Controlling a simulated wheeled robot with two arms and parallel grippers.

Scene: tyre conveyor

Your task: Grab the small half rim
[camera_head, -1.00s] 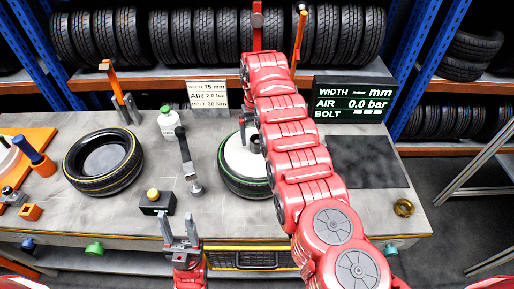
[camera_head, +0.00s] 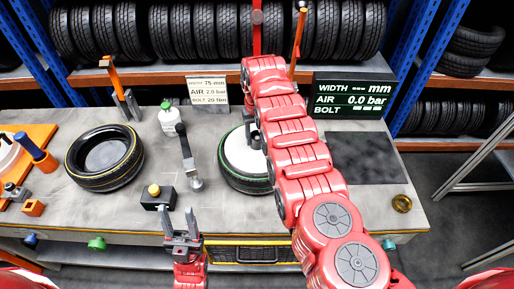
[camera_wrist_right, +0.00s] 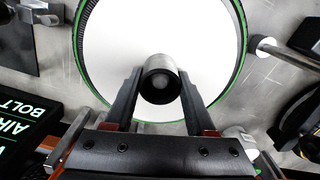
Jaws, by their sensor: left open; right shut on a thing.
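A white disc-shaped rim (camera_head: 237,154) sits inside a green-lined tyre (camera_head: 245,182) at the middle of the bench. In the right wrist view the white rim (camera_wrist_right: 112,55) fills the upper middle. A grey cylindrical hub (camera_wrist_right: 160,66) stands out from its centre. My right gripper (camera_wrist_right: 160,82) is shut on this hub, one finger on each side. In the head view my right arm covers part of the rim and tyre. My left gripper (camera_head: 180,216) is open and empty at the bench's front edge. Part of another white rim (camera_head: 8,152) shows on the orange board at far left.
A yellow-lined tyre (camera_head: 104,180) lies at left. A black box with a yellow button (camera_head: 157,196), a grey-and-black tool (camera_head: 189,160) and a white bottle (camera_head: 171,118) stand between the tyres. A dark mat (camera_head: 365,158) at right is clear, with a brass ring (camera_head: 401,203) nearby.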

